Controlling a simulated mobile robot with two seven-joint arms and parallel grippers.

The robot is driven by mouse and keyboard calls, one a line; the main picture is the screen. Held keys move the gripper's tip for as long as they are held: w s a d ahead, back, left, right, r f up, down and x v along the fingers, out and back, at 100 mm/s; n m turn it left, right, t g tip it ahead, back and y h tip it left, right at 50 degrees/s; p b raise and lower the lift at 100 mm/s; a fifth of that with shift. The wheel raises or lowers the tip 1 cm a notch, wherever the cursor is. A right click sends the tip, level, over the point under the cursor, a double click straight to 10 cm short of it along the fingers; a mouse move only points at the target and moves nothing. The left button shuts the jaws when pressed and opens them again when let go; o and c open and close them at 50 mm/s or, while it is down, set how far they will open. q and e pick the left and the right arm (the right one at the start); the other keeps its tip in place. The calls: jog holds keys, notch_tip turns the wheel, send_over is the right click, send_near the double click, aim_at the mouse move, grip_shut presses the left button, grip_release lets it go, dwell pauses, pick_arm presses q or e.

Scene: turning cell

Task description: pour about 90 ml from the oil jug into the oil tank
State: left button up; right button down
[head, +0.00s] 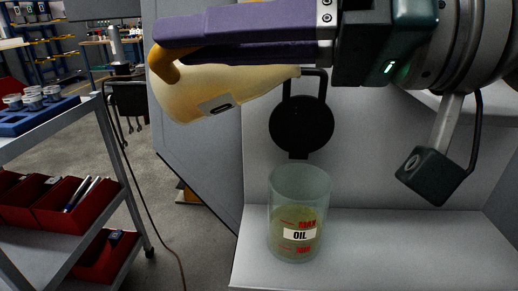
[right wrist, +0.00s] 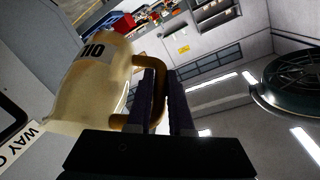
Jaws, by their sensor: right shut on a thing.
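The oil jug (head: 210,92) is a pale yellow translucent vessel with a brown handle and a label. It is tilted far over, with its narrow spout end pointing right, above the oil tank (head: 298,180). My right gripper (head: 165,45) is shut on the jug's handle; the right wrist view shows the dark purple fingers (right wrist: 165,85) around the handle beside the jug (right wrist: 88,88). The tank is a clear open cylinder labelled OIL with red marks and greenish-yellow liquid in its lower part. No stream shows between spout and tank. My left gripper is not in view.
A black round disc (head: 301,124) stands upright behind the tank. The tank is on a light grey ledge (head: 400,250). A dark block (head: 435,176) hangs on a rod at right. A cart with red bins (head: 52,205) and a blue tray (head: 35,118) is at left.

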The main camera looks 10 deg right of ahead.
jog(key=shift+a+h+p, duration=0.15)
jog(key=shift+h+p, duration=0.45)
jog(key=shift+p, duration=0.4)
jog(key=shift+w+a+f+g+h+p, duration=0.1)
jog(key=shift+f+g+h+p, duration=0.2)
jog(key=shift+f+g+p, duration=0.15)
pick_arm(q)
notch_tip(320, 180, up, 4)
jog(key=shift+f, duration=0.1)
pick_arm(e)
jog(key=shift+f+n, duration=0.15)
jog(key=shift+n, duration=0.15)
